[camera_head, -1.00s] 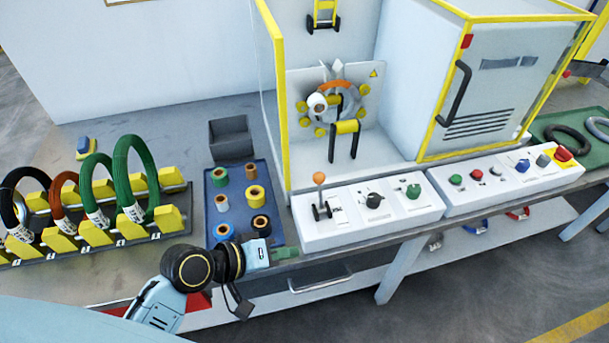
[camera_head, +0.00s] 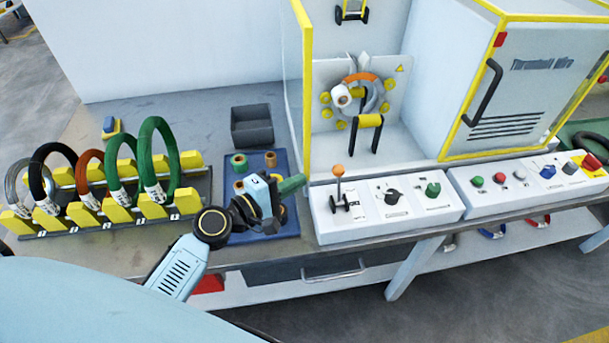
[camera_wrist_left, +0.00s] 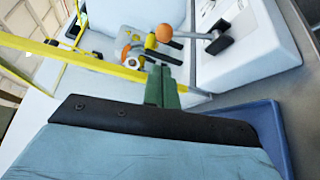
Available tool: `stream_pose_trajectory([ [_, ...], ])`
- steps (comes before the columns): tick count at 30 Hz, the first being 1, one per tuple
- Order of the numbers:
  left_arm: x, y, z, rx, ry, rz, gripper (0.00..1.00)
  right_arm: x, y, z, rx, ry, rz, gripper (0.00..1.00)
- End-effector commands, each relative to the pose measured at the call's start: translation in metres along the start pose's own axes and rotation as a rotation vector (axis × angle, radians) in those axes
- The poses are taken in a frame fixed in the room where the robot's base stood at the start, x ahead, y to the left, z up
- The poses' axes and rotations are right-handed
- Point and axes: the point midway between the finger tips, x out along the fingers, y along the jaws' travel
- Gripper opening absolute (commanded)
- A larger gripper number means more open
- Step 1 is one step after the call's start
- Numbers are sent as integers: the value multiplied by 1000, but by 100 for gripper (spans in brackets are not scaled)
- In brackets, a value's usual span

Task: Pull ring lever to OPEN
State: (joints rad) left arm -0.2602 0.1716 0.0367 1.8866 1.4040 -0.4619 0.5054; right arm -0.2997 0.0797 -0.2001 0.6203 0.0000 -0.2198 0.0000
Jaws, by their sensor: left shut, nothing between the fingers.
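The ring lever (camera_head: 338,184) has an orange ball knob on a metal stem and stands upright on the left panel of the white control box (camera_head: 385,228). In the left wrist view the orange knob (camera_wrist_left: 166,33) and its stem are ahead of the fingers. My left gripper (camera_head: 294,184) has green fingertips, is shut and empty, and is left of the lever, apart from it, above the blue tray. It also shows in the left wrist view (camera_wrist_left: 162,85). The coil ring (camera_head: 361,96) with its orange section is mounted on the machine behind. My right gripper is not in view.
The blue tray (camera_head: 288,222) holds several tape rolls, partly hidden by my left arm. A yellow guard post (camera_head: 306,90) rises behind the gripper. A coil rack (camera_head: 110,215) stands at left. A dark knob (camera_head: 393,195) and a green knob (camera_head: 433,190) are right of the lever.

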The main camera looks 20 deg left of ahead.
Motion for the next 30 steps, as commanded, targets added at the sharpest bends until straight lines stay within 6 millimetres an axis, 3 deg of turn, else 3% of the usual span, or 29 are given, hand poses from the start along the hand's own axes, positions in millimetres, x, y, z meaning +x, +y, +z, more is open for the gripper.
stream_pose_trajectory([
  [6,42,2,1,1,-2,2,0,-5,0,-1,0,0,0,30],
  [13,75,1,1,0,-1,1,0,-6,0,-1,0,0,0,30],
  [18,85,0,1,2,-2,0,0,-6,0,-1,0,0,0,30],
  [30,86,0,2,5,-3,0,0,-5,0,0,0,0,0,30],
])
